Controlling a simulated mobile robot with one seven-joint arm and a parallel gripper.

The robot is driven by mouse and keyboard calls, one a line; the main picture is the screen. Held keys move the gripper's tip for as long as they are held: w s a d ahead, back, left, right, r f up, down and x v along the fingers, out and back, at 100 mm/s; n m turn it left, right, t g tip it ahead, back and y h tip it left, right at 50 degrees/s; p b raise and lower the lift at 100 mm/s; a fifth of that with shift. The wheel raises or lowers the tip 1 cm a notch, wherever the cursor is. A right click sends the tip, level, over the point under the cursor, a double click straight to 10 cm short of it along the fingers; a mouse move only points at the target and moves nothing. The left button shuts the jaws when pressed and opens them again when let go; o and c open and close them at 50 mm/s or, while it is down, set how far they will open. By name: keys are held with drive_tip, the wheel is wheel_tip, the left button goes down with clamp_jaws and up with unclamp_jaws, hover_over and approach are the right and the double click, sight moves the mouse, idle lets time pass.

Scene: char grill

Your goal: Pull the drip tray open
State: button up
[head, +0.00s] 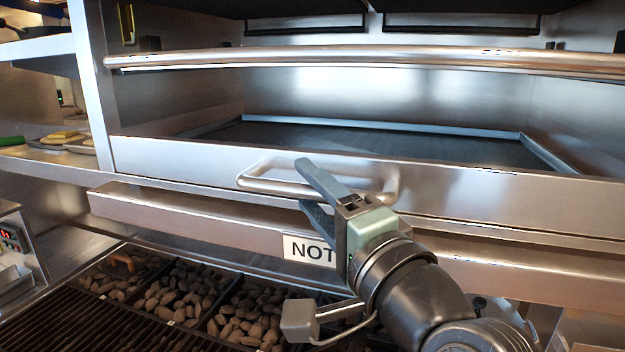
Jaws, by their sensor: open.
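The drip tray (455,188) has a wide steel front panel with a curved bar handle (262,186) at its middle. A dark flat surface (370,141) with a raised pale rim lies behind the panel. My gripper (304,184) is open at the handle, one finger above the bar and one below it. The bar appears to run between the fingers, but I cannot tell whether they touch it. The gripper covers part of the handle's right half.
A thick steel rail (400,60) crosses above the tray. A steel ledge (200,215) with a partly hidden "NOT" label (305,248) runs below it. Dark briquettes (245,312) and a grill grate (90,320) lie lower left. A side shelf (50,160) holds food at left.

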drive_tip(key=shift+w, duration=0.1)
clamp_jaws()
idle(1.4)
